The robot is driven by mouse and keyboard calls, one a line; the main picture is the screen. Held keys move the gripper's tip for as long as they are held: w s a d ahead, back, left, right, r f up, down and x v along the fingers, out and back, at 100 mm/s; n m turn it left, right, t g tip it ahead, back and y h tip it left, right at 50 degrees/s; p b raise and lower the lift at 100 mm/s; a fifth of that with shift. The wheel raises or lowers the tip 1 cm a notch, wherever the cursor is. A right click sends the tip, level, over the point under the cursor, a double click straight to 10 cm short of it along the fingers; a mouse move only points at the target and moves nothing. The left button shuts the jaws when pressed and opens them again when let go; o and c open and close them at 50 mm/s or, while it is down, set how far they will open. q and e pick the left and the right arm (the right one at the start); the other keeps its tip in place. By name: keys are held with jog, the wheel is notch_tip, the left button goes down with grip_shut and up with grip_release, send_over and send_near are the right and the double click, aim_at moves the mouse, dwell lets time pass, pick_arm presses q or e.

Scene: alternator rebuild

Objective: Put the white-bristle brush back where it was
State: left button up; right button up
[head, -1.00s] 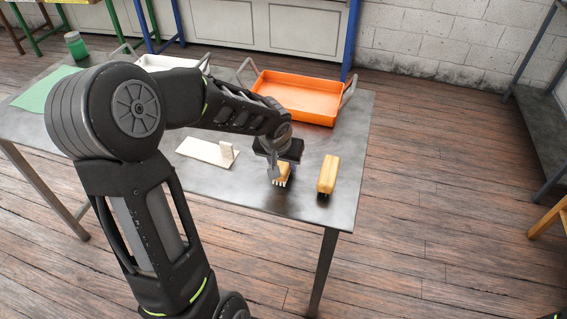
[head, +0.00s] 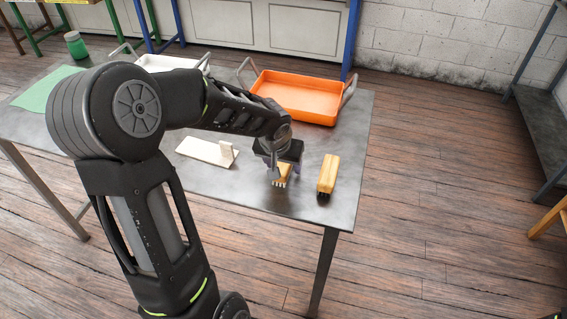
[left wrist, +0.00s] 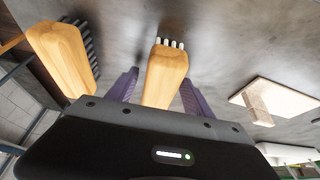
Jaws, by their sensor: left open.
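The white-bristle brush (head: 284,172) has a yellow wooden handle and stands on the grey table near its front right. It also shows in the left wrist view (left wrist: 164,78), with a row of white bristles at its far end. My left gripper (head: 278,170) is over this brush. Its purple fingers (left wrist: 155,92) are open, one on each side of the handle, with gaps showing. A second brush (head: 328,173) with dark bristles stands just to the right, and shows at the left of the wrist view (left wrist: 64,58). My right gripper is in no view.
An orange tray (head: 297,113) with handles and a white tray (head: 170,58) stand behind. A green mat (head: 45,91) and green jar (head: 75,45) are at far left.

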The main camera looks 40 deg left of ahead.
pick_arm(q)
jog(key=shift+r, duration=0.25)
jog(key=v, duration=1.1)
jog(key=shift+s+d+r, duration=0.1)
jog(key=shift+s+r, duration=0.05)
jog(key=shift+r, duration=0.2)
